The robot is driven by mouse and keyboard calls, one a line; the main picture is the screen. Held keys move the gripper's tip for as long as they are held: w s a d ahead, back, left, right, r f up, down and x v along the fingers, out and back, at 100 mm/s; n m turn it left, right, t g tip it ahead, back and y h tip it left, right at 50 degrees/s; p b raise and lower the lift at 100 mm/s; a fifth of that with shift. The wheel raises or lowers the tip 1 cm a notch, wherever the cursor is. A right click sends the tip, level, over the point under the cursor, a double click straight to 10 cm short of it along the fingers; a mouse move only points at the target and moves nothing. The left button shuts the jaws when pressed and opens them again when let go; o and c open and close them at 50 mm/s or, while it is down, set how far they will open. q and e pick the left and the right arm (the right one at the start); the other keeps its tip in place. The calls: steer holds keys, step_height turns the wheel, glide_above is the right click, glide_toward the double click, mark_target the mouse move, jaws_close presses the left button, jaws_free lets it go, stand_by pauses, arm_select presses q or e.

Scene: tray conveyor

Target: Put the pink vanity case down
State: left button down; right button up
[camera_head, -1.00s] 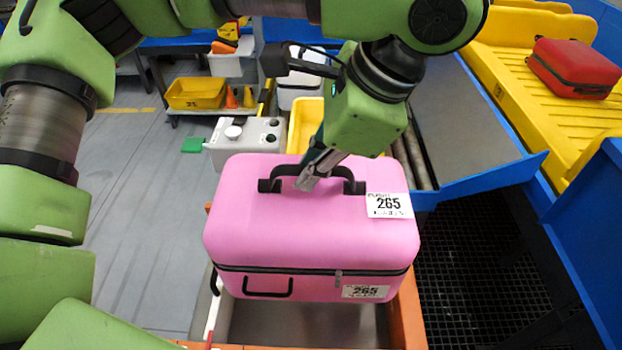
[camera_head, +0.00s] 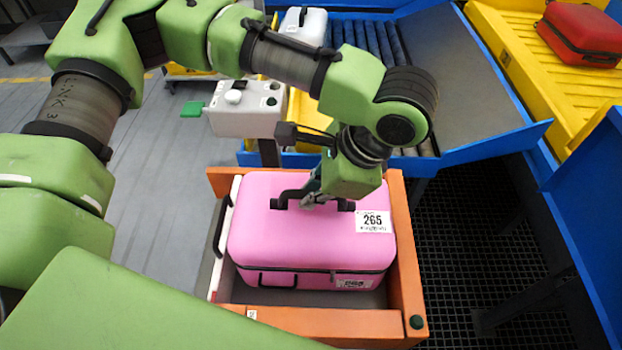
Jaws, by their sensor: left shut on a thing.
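The pink vanity case (camera_head: 300,240) is upright inside an orange-rimmed tray (camera_head: 325,322), with a white "265" label on its top and another on its front. I cannot tell for sure whether its base touches the tray floor. My left gripper (camera_head: 312,198) is shut on the case's dark top handle, with its arm reaching over from the left. The fingertips are partly hidden by the gripper body. My right gripper is not in view.
A white control box (camera_head: 245,112) stands behind the tray. A blue-edged chute with rollers (camera_head: 470,85) lies behind right. Black grating (camera_head: 470,240) is right of the tray; open floor (camera_head: 165,220) is left.

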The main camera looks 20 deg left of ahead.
arm_select(q)
steer(key=shift+f, duration=0.55)
steer(key=c, duration=2.1)
jaws_free()
steer(key=shift+f, duration=0.1)
steer(key=shift+c, duration=0.2)
steer(key=b+v, duration=0.1)
steer(key=v, duration=1.1)
steer(key=shift+s, duration=0.15)
